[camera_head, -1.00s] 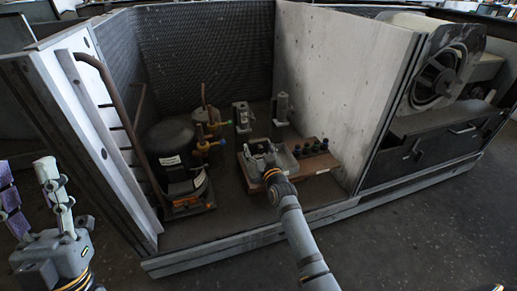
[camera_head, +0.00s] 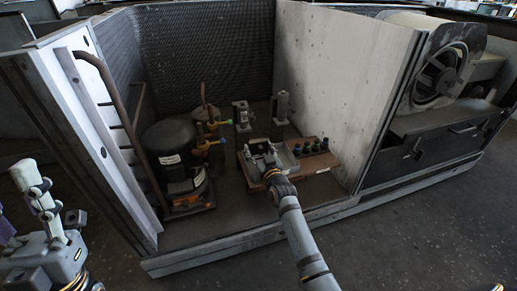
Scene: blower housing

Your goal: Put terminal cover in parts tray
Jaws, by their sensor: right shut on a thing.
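My right gripper (camera_head: 260,158) reaches in from the front and points down at the grey parts tray (camera_head: 286,157). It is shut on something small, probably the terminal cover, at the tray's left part. The held piece is mostly hidden by the fingers and wrist, and I cannot tell if it touches the tray. The black compressor (camera_head: 167,142) stands to the left with an orange and dark part low on its front.
The tray sits on a brown board (camera_head: 322,160) with several dark knobs (camera_head: 308,147) on its right. A white panel (camera_head: 345,85) closes the right side. The front floor is clear.

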